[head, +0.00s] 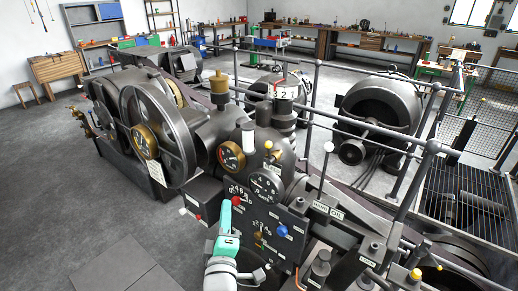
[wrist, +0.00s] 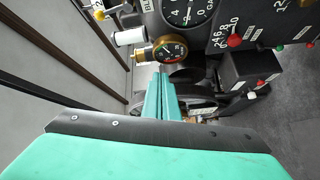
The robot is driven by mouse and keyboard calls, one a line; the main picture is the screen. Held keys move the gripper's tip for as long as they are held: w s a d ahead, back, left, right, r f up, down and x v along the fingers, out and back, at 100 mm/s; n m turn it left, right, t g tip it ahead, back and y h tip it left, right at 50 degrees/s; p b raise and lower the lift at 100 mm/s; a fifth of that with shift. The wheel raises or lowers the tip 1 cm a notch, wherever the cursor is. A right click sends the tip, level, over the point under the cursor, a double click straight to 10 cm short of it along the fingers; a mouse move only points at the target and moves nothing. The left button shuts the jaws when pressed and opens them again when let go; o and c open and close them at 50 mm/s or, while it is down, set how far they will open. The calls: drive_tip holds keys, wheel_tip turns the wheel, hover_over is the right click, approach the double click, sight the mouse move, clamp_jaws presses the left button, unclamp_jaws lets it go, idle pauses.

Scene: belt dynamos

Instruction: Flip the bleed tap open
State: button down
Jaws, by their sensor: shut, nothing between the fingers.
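A small tap with a yellow-tipped lever (head: 268,145) stands on the dark machine body, beside a white label. In the wrist view this yellow-tipped lever (wrist: 98,12) is at the top left edge. Part of a label (wrist: 148,5) beginning "BL" shows near it, cut off by the frame, so it looks like the bleed tap. My teal gripper (head: 226,204) is shut and empty, in front of the panel, below and left of the tap. In the wrist view its fingertips (wrist: 163,73) are together, just below the brass-rimmed gauge, apart from the tap.
A white cylinder (head: 248,138), a brass-rimmed gauge (head: 231,155) and a larger black gauge (head: 265,186) crowd around the tap. A dark panel with a blue knob (head: 282,231) lies below. Guard rails (head: 380,128) run to the right. Open floor (head: 45,190) lies left.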

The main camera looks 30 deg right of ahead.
sight(269, 153)
drive_tip(key=w+d+r+h, duration=0.1)
drive_tip(key=d+r, duration=0.2)
drive_tip(key=r, duration=0.3)
drive_tip(key=d+r+g+h, duration=0.1)
drive_tip(key=d+r+h, duration=0.1)
drive_tip(key=r, duration=0.4)
drive_tip(key=shift+w+d+m, duration=0.3)
drive_tip(key=shift+w+d, duration=0.1)
drive_tip(key=shift+d, duration=0.15)
drive_tip(key=x, duration=1)
drive_tip(key=shift+s+d+f, duration=0.25)
drive_tip(key=shift+s+d, duration=0.3)
drive_tip(key=shift+s, duration=0.25)
drive_tip(key=shift+s+d+f, duration=0.25)
drive_tip(key=shift+s+d, duration=0.3)
drive_tip(key=shift+s, duration=0.25)
drive_tip(key=shift+d, duration=0.1)
